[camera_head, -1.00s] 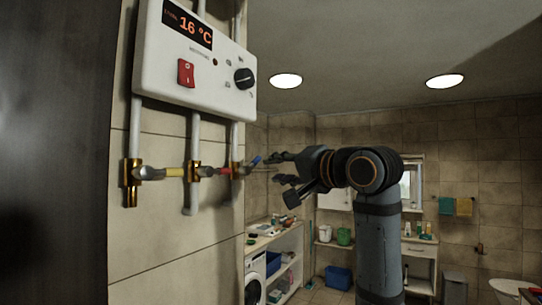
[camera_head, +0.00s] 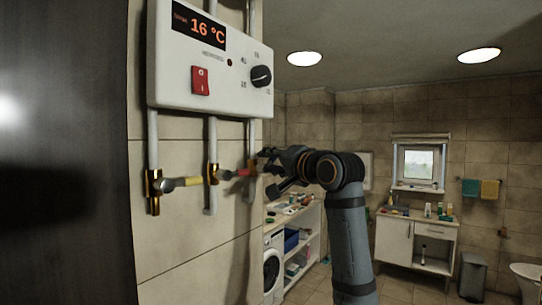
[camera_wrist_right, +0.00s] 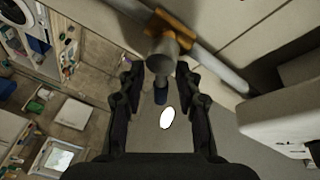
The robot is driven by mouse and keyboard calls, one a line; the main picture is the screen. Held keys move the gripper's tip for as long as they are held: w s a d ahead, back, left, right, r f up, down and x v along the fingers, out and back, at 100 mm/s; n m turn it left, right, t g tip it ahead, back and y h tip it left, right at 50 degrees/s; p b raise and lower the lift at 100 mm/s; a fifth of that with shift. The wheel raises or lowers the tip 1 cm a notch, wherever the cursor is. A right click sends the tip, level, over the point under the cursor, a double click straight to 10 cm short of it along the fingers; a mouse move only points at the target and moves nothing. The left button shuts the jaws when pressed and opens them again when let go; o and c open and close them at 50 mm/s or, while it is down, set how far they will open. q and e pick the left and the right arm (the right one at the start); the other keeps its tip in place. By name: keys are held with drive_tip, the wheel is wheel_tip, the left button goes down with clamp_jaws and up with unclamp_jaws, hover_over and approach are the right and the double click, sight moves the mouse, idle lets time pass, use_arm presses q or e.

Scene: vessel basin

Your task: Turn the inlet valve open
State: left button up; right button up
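Several brass valves sit on pipes under the white water heater. The left valve (camera_head: 153,187) has a yellow handle (camera_head: 190,181), and the middle one (camera_head: 213,173) has a red handle (camera_head: 236,173). My right gripper (camera_head: 266,166) is at the rightmost valve and hides its handle in the head view. In the right wrist view, that valve's brass body (camera_wrist_right: 175,28), grey stem (camera_wrist_right: 162,55) and dark blue handle end (camera_wrist_right: 161,92) show. The open fingers of my right gripper (camera_wrist_right: 159,76) stand on both sides of the handle, with gaps visible. My left gripper is out of view.
The heater (camera_head: 215,75) hangs just above the gripper, with a red switch (camera_head: 200,80), a black knob (camera_head: 261,76) and a 16 °C display. The tiled wall is close behind the valves. A shelf (camera_head: 307,215) and washing machine (camera_head: 273,270) stand beyond. Room to the right is free.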

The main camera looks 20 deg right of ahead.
drive_tip(key=shift+a, duration=0.1)
clamp_jaws()
